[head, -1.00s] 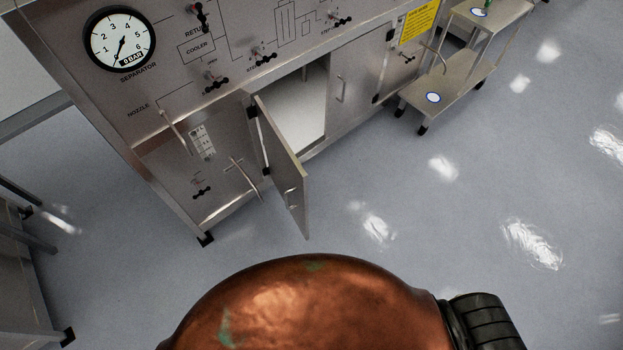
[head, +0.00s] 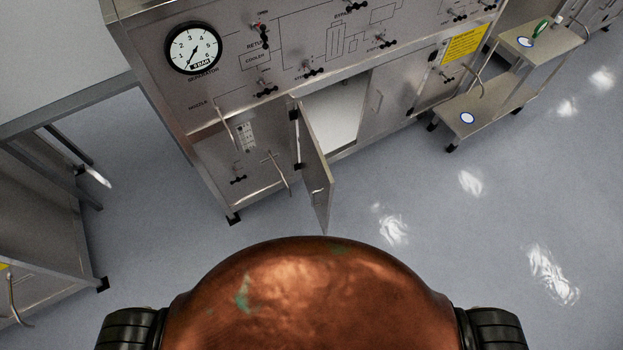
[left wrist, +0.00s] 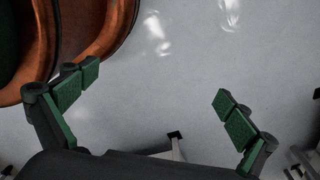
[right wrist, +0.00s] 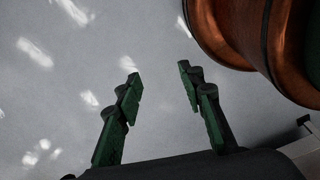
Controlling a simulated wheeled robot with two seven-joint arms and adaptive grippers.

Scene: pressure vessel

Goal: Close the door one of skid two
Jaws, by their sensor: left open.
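In the head view a metal skid (head: 215,180) with a gauge stands ahead. One cabinet door (head: 314,170) on it is swung open toward me, hinged on its left side, with a small handle near its free edge. The opening beside it shows a pale interior (head: 330,115). Whether this is skid two, I cannot tell. My left gripper (left wrist: 152,102) is open and empty in the left wrist view, above the floor. My right gripper (right wrist: 157,82) is open and empty in the right wrist view, also above the floor. Neither gripper shows in the head view.
A second cabinet door (head: 390,100) right of the opening is shut. A metal bench or frame (head: 50,200) stands at the left. The floor (head: 420,190) in front of the skid is clear.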

